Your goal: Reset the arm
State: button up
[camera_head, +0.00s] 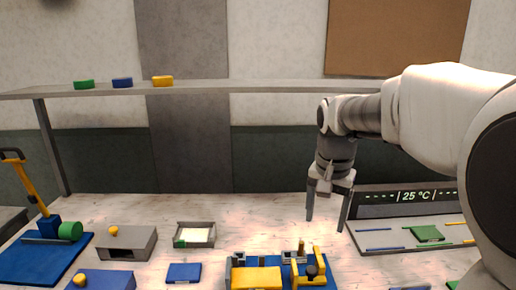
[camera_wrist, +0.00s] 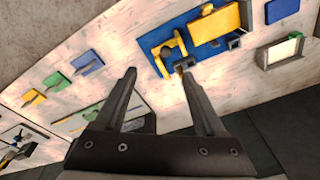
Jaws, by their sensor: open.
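My gripper (camera_head: 327,212) hangs from my arm above the right half of the table, its two fingers pointing down and spread apart. It is open, with nothing between the fingers. In the wrist view my gripper (camera_wrist: 158,82) also shows empty. A blue and yellow press-like fixture (camera_head: 256,280) stands at the front, below and left of the gripper; in the wrist view the fixture (camera_wrist: 217,25) lies beyond the fingertips. The gripper is apart from everything on the table.
A shelf (camera_head: 230,88) runs across the back with green, blue and yellow blocks. A grey tray (camera_head: 211,238), a grey box (camera_head: 125,255), a blue block (camera_head: 184,272) and a blue lever device (camera_head: 40,262) stand at left. A display reading 25 °C (camera_head: 405,197) stands behind a plate (camera_head: 385,246) at right.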

jog(key=s+a+n+t, duration=0.1)
jog(key=s+n+t, duration=0.3)
jog(key=s, duration=1.5)
jog(key=shift+s+a+f+n, duration=0.35)
jog(key=shift+a+f+n, duration=0.05)
jog(key=shift+n, duration=0.8)
